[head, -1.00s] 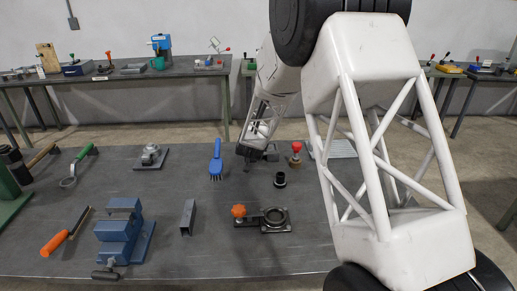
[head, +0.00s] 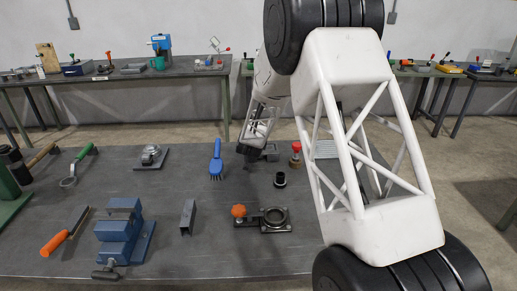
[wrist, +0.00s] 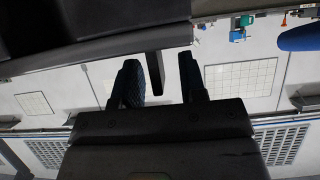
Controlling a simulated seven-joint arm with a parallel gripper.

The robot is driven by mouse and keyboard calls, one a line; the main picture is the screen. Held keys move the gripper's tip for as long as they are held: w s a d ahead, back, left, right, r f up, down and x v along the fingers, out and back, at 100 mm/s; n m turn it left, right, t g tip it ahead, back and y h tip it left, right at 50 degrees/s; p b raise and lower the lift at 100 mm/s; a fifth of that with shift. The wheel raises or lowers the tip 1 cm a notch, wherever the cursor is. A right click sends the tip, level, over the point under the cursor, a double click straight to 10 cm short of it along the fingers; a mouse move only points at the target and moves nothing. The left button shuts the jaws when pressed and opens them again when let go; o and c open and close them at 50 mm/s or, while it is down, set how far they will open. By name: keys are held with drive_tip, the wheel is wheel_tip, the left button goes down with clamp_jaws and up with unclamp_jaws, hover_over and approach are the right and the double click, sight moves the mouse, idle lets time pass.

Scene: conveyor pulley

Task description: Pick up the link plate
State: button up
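My gripper (head: 246,152) is low over the back middle of the grey bench in the head view, just right of the blue brush. In the wrist view its two fingers (wrist: 160,82) stand apart. A narrow dark bar (wrist: 156,72) shows between them, below a large dark shape along the top; no contact with the fingers is visible. I cannot tell whether this bar is the link plate. A small grey block (head: 269,153) sits beside the gripper in the head view, partly hidden by my arm. I cannot single out the link plate with certainty.
The blue brush (head: 216,160) lies left of the gripper; a red-knobbed piece (head: 295,154) and black ring (head: 280,180) are to its right. Nearer stand an orange-knobbed fixture (head: 262,219), grey channel (head: 187,217) and blue vise (head: 120,235). My arm hides the bench's right side.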

clamp_jaws()
drive_tip(key=shift+r, duration=0.15)
idle(0.5)
wheel_tip(320, 180, up, 28)
drive_tip(key=shift+f, duration=0.25)
idle(0.7)
drive_tip(key=shift+r, duration=0.1)
idle(0.6)
